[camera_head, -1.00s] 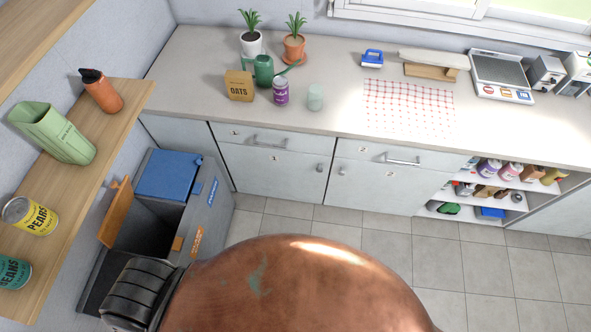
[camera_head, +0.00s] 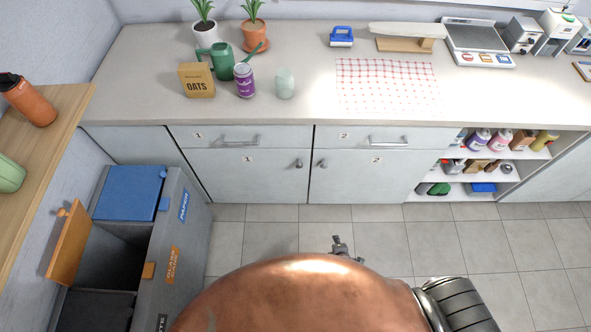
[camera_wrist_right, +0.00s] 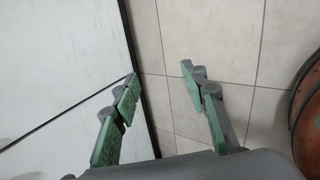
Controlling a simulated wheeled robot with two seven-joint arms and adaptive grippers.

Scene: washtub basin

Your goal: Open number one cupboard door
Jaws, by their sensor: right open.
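The number one cupboard door (camera_head: 248,178) is a pale grey panel marked 1 below the counter, and it is shut. Its small knob (camera_head: 299,165) is near the upper right corner. A drawer (camera_head: 225,138), also marked 1, with a bar handle is shut above it. My right gripper (camera_head: 340,243) shows partly past my copper body, in front of and below the doors, apart from the knob. In the right wrist view, its green-padded fingers (camera_wrist_right: 160,78) are open and empty, with a pale panel close on the left. My left gripper is not in view.
The number two door (camera_head: 365,180) is shut on the right, beside open shelves (camera_head: 430,172). A grey recycling bin (camera_head: 185,235) with a raised orange lid stands at left. A wooden shelf (camera_head: 70,110) juts out above it. Tiled floor (camera_head: 430,235) is clear on the right.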

